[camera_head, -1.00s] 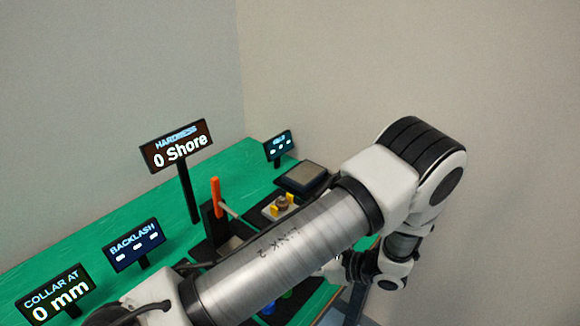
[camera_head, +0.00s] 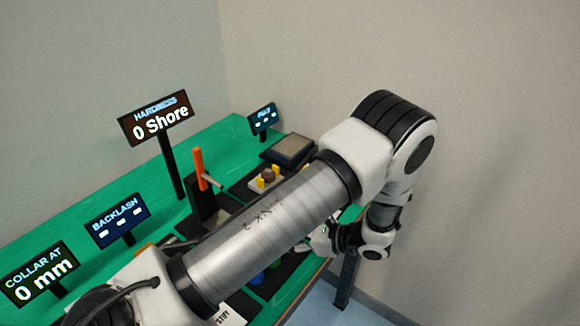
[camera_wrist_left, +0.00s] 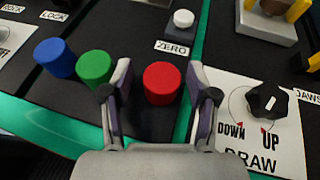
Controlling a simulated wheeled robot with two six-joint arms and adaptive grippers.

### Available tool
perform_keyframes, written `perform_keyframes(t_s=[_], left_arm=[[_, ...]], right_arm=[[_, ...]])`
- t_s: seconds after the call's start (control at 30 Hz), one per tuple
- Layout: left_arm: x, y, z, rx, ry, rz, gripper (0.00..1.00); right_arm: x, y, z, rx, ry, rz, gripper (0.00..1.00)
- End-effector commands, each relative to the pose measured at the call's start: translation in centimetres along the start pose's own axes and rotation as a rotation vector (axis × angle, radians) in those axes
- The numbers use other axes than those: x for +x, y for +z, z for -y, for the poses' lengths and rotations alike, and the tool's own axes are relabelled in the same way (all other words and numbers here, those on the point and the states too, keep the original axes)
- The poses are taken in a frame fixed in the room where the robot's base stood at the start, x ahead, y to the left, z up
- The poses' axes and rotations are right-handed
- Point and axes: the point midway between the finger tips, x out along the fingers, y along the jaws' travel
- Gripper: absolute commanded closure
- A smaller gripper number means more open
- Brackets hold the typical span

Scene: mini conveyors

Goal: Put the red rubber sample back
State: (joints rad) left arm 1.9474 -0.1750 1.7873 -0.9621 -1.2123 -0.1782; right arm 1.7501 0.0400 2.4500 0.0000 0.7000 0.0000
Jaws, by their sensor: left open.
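The red rubber sample (camera_wrist_left: 161,83) is a short red cylinder standing upright on a black panel in the left wrist view. My left gripper (camera_wrist_left: 160,90) is open, with one finger on each side of the red sample and visible gaps to it. A green cylinder (camera_wrist_left: 95,68) stands just left of the left finger, and a blue cylinder (camera_wrist_left: 55,57) is further left. In the head view my left gripper (camera_head: 326,240) is low over the bench's front edge, and the red sample is not visible there. My right gripper is not in view.
The black DRAW knob (camera_wrist_left: 266,100) is close right of my gripper. The white ZERO button (camera_wrist_left: 183,19) is beyond the samples. On the green bench (camera_head: 228,135) stand the hardness display (camera_head: 155,118), reading 0 Shore, and an orange-handled lever (camera_head: 199,168).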

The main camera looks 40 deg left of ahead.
Motion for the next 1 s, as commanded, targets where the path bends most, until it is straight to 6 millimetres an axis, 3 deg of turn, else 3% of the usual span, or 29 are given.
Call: perform_keyframes(t_s=[0.17, 0.47, 0.5, 0.53, 0.7, 1.0], left_arm=[[-1.3, 0.1, 0.1, -0.001, -0.004, 0.001, 0.41], [-9.2, -0.1, 0.1, -0.005, -0.008, -0.001, 0.41], [-10.3, 0.2, 0.1, -0.003, -0.006, 0.000, 0.41], [-10.9, 1.1, 0.0, 0.001, -0.001, 0.000, 0.41], [-12.0, 0.7, 0.0, 0.002, 0.001, 0.000, 0.41], [-12.1, 0.1, 0.0, 0.000, 0.001, 0.000, 0.41]], right_arm=[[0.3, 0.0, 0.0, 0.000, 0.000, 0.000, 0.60], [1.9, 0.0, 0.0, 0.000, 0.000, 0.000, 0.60], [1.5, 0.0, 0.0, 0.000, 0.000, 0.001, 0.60], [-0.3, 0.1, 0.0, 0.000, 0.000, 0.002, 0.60], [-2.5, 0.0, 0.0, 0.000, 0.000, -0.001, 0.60], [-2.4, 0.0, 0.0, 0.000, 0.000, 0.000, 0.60]])
